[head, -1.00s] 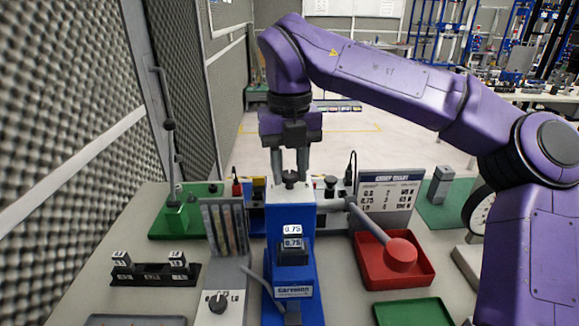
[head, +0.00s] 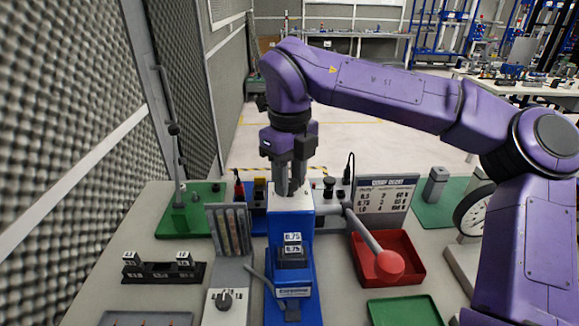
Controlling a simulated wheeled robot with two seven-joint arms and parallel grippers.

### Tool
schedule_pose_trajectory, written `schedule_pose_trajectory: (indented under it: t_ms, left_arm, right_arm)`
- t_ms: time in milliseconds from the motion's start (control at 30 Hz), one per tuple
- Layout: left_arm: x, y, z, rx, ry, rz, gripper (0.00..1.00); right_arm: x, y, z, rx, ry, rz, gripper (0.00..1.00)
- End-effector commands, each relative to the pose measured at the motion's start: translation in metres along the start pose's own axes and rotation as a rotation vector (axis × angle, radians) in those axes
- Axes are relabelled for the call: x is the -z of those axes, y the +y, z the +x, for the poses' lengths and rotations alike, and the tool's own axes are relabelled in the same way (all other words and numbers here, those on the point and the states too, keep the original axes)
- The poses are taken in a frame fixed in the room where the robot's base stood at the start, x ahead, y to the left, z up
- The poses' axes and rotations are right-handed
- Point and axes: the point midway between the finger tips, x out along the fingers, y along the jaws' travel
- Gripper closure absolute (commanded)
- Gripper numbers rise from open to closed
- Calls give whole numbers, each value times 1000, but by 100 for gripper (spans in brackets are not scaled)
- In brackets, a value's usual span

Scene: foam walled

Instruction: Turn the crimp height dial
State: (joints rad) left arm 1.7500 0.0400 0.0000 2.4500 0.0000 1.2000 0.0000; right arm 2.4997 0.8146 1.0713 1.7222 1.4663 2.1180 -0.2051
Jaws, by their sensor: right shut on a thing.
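My right gripper (head: 289,190) points straight down onto the white top of the press. It is shut on the crimp height dial there, which the fingers and palm largely hide. The press's lever with a red ball end (head: 389,264) reaches out to the right and down. A crimp chart board (head: 386,199) stands behind it. My left gripper is not in view.
A red tray (head: 412,262) lies right of the press, with a green tray (head: 405,312) in front. A grey stand with a knob (head: 224,299) and a black block rack (head: 163,272) are at left. A round gauge (head: 471,213) stands at far right.

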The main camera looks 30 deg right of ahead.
Motion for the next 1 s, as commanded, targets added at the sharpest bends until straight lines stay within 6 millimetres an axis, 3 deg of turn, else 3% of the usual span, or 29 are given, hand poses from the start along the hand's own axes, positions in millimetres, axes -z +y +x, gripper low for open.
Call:
schedule_pose_trajectory:
  t_ms: [300, 833, 867, 900, 933, 1000]
  left_arm:
    - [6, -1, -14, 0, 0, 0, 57]
    - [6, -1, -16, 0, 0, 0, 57]
    - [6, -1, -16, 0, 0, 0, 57]
    - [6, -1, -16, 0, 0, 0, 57]
    - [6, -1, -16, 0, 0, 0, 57]
    - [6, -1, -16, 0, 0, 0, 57]
  right_arm:
    - [0, 0, -3, 1, -4, -127, 95]
    - [-1, 0, -2, 1, -6, -153, 95]
    - [-1, 0, -2, 1, -6, -153, 62]
    - [-1, 0, -2, 1, -6, -153, 49]
    - [-1, 0, -2, 1, -6, -153, 39]
    - [0, 0, -1, 1, -4, -153, 39]
